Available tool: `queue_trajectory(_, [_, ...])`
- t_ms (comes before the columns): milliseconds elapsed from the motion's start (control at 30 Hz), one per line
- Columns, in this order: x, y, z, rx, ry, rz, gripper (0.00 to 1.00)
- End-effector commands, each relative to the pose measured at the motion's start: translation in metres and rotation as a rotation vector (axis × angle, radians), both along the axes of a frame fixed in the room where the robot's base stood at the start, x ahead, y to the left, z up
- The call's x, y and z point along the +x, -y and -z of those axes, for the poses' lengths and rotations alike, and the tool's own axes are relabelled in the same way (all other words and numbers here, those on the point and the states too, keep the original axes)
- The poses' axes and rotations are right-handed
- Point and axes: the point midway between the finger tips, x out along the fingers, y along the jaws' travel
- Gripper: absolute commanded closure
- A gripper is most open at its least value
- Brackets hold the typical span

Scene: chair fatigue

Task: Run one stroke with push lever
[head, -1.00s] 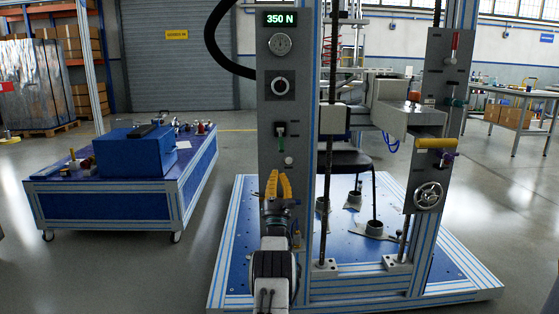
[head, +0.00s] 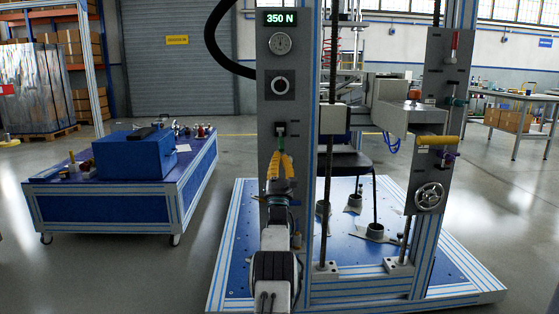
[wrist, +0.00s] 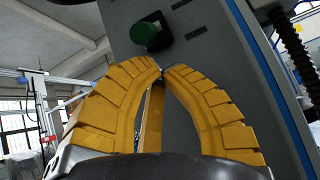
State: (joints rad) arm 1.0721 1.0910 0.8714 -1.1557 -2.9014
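A dark green knob (head: 281,127) on a dark mount sticks out of the grey left panel (head: 264,115) of the test stand. My gripper (head: 280,152) has yellow ribbed fingers and is just below the knob in the head view. In the wrist view my gripper's fingertips (wrist: 161,70) meet, with nothing seen held between them. The knob is past the tips, apparently with a small gap.
Above the knob are a black-framed button (head: 281,86), a dial (head: 280,43) and a display (head: 280,19) reading 350 N. The right panel (head: 433,80) carries a yellow handle (head: 437,140) and a handwheel (head: 430,196). A blue cart (head: 110,205) stands left, with clear floor between.

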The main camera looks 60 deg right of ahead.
Motion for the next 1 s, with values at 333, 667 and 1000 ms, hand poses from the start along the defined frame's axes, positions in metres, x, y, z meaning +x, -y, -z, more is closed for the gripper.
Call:
queue_trajectory(333, [-0.004,-0.003,-0.007,0.001,0.001,0.001,1.00])
queue_trajectory(667, [-0.004,-0.003,-0.008,0.002,0.000,0.001,1.00])
queue_trajectory(1000, [-0.003,-0.009,-0.012,0.043,-0.026,0.001,1.00])
